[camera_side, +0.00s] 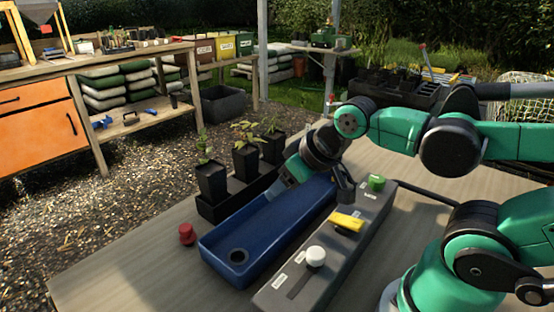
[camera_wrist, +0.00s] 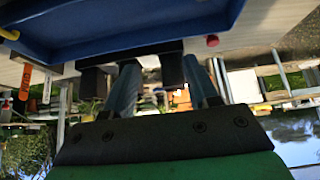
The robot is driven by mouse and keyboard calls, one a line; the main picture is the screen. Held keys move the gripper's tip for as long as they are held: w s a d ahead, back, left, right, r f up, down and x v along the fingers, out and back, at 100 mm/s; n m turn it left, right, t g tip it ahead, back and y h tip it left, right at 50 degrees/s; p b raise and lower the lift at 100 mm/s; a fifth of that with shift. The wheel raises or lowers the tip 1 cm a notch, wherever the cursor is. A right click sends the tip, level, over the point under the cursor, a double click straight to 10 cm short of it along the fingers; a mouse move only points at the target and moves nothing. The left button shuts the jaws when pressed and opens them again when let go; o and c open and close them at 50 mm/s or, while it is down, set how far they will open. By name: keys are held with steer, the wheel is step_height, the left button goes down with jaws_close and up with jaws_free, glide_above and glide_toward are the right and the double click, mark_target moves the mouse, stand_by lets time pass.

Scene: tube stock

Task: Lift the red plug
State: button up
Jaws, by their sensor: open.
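The red plug (camera_side: 187,234) stands on the wooden table, left of the blue tray (camera_side: 222,262) and apart from it. It also shows in the wrist view (camera_wrist: 212,41) as a small red shape near the tray's edge. My gripper (camera_side: 275,190) is over the far part of the blue tray, well to the right of the plug and beyond it. In the wrist view my gripper (camera_wrist: 160,68) shows two fingers spread apart with nothing held between them. Its fingertips are partly hidden in the side view.
Several potted seedlings stand in a black tray (camera_side: 207,212) behind the blue tray. A grey box (camera_side: 325,275) with a white knob (camera_side: 316,256), a yellow handle (camera_side: 347,222) and a green knob (camera_side: 376,182) lies to the right.

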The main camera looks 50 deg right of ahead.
steer(key=shift+o, duration=0.2)
steer(key=shift+o, duration=1.2)
